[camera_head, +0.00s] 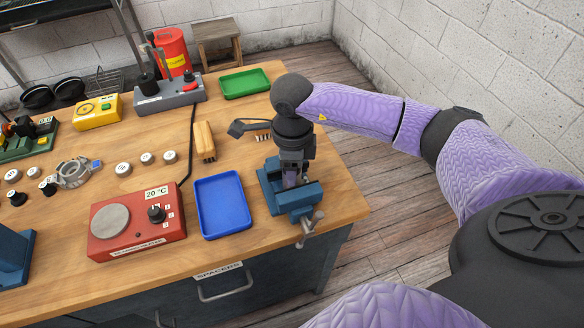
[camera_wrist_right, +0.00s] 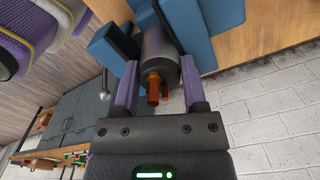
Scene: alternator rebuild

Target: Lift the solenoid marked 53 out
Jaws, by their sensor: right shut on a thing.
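A blue vise (camera_head: 303,196) is at the right front corner of the bench. My right gripper (camera_head: 292,180) points down over it. In the right wrist view a grey cylindrical solenoid (camera_wrist_right: 160,46) with copper-coloured terminals sits between the purple fingers of the right gripper (camera_wrist_right: 160,84). The fingers are shut on it. Its far end is between the blue vise parts (camera_wrist_right: 206,28), and I cannot tell whether the jaws clamp it. No 53 marking is readable. In the head view the solenoid is mostly hidden by the gripper. My left gripper is out of view.
A blue tray (camera_head: 223,233) lies just left of the vise, with a red heating plate (camera_head: 136,240) beyond it. A green tray (camera_head: 245,83) and a grey tool station (camera_head: 170,97) stand at the back. A wooden brush (camera_head: 204,141) lies behind the blue tray.

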